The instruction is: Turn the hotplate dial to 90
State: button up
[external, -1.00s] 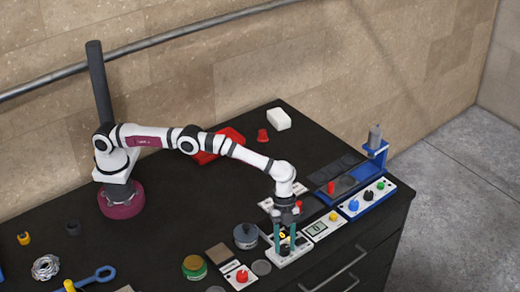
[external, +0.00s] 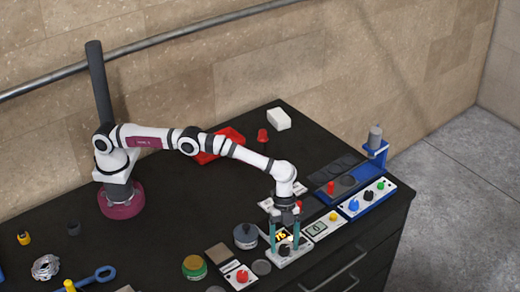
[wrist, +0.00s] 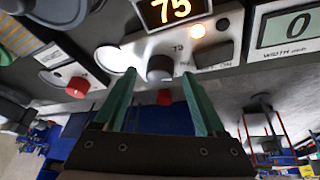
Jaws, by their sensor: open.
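The hotplate panel (external: 301,251) is a white control box near the front edge of the bench. In the wrist view, its amber display (wrist: 174,9) reads 75. In the external view, my gripper (external: 285,240) points down over the panel and partly hides the dial.
Beside the panel on the right is a white unit with a grey display (external: 317,228) reading 0. A box with a red knob (external: 242,276) stands to the left. A blue press (external: 345,186) stands at the right. The middle of the bench is clear.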

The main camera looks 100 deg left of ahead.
jog(key=v, duration=1.5)
jog(key=shift+r, duration=0.35)
jog(key=s+d+n+t+y, duration=0.45)
jog(key=d+n, duration=0.25)
jog(key=n, duration=0.6)
jog(key=shift+g+y, duration=0.25)
jog(key=shift+g, duration=0.1)
jog(key=x, duration=1)
jog(key=s+x, duration=0.1)
jog(key=x, duration=0.4)
jog(key=shift+w+d+f, duration=0.1)
jog(key=shift+f, duration=0.35)
grip_shut()
